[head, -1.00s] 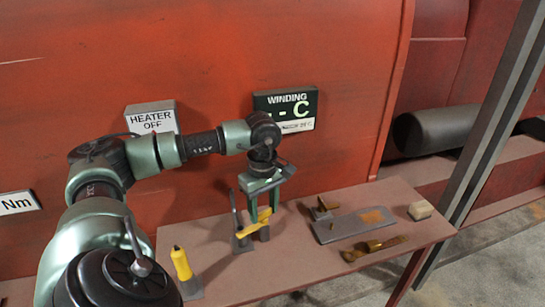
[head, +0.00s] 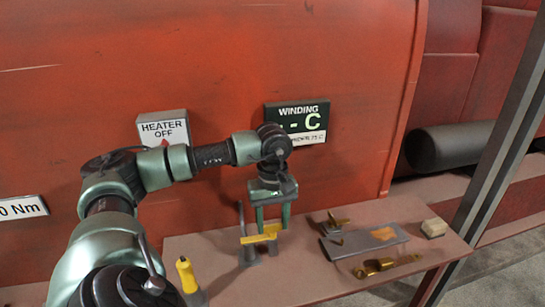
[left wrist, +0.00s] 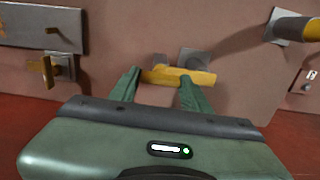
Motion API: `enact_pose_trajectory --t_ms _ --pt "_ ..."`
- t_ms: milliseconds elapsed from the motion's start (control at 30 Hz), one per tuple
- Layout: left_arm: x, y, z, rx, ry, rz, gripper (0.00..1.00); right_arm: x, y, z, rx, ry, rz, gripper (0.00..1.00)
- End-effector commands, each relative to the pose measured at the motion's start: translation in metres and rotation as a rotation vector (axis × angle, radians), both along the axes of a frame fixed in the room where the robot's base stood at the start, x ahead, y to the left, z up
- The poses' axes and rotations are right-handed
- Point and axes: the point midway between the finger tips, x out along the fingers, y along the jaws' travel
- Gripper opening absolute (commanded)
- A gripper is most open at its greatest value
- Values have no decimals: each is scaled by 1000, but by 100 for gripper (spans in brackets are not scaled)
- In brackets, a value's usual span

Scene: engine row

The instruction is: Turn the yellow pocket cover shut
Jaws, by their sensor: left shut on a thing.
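The yellow pocket cover (head: 262,235) is a short bar at the grey upright fitting (head: 247,255) on the brown shelf. It lies almost level across the head view. My left gripper (head: 271,229) points down from above, its two green fingers shut on the cover. In the left wrist view the cover (left wrist: 200,78) runs between the fingertips of the gripper (left wrist: 160,79) and sticks out past the right finger. Grey fitting parts (left wrist: 197,58) show behind it. The pocket's opening cannot be made out. My right gripper is not in view.
A yellow-handled tool (head: 186,274) stands on a grey base at the left. To the right are a brass lever (head: 338,223), a grey plate (head: 393,235) with an orange patch, a brass tool (head: 377,267) and a pale block (head: 434,228). The red casing rises behind the shelf.

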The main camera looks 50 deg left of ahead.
Motion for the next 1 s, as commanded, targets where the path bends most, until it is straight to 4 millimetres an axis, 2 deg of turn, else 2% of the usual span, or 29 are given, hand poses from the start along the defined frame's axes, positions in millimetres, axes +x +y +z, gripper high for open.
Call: enact_pose_trajectory --t_ms 167,200,267,633,767,1000 --pt "1 1 2 2 -7 -4 0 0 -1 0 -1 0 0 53" --pt "1 1 2 2 -7 -4 55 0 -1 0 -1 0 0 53" --pt "1 0 2 2 -7 -3 69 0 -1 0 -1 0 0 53" --pt "1 0 5 1 -4 -1 69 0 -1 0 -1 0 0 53" --pt "1 0 22 1 -6 -2 69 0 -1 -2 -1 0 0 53" --pt "2 0 63 1 -8 -3 69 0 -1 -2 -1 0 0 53"
